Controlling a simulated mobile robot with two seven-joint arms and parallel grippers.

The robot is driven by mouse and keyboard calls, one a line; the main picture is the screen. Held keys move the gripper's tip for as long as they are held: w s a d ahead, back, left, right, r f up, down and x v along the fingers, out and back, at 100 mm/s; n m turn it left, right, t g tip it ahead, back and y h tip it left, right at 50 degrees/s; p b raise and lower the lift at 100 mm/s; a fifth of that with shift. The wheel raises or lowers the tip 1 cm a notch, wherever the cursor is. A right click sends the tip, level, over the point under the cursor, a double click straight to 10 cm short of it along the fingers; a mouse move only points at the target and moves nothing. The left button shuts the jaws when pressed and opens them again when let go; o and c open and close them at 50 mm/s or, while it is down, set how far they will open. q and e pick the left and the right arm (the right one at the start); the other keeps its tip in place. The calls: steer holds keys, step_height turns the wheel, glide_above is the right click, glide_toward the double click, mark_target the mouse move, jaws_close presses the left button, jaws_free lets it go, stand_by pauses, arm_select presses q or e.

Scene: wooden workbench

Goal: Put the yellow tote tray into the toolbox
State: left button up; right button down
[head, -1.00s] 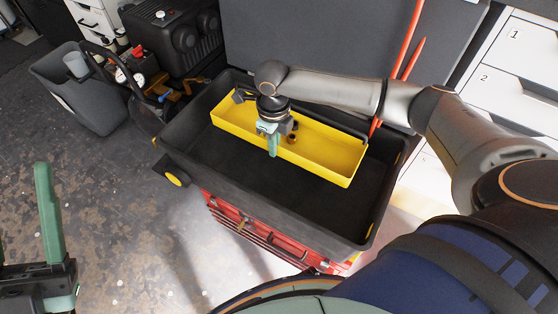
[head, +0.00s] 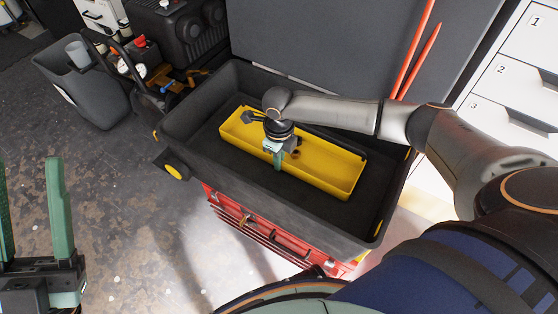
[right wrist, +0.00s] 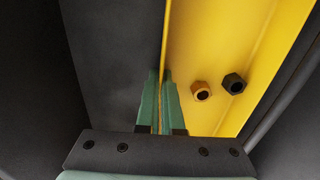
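The yellow tote tray (head: 325,172) is a long, shallow open box. In the head view it lies within the walls of the black toolbox (head: 190,145); I cannot tell whether it touches the floor. My right gripper (head: 279,165) is shut on the tray's near long wall. In the right wrist view its green fingers (right wrist: 161,90) sit on either side of the yellow wall (right wrist: 185,45). Two nuts, one brown (right wrist: 201,91) and one black (right wrist: 233,84), lie inside the tray. My left gripper (head: 32,215) is open and empty at the lower left, away from the toolbox.
The toolbox's lid (head: 320,50) stands open at the back. A red drawer unit (head: 260,232) is under the toolbox. A grey bin (head: 90,90) and a black compressor (head: 180,35) stand at the left. White numbered drawers (head: 515,70) are at the right.

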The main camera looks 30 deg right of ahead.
steer(key=shift+f, duration=0.1)
steer(key=c, duration=1.1)
jaws_free()
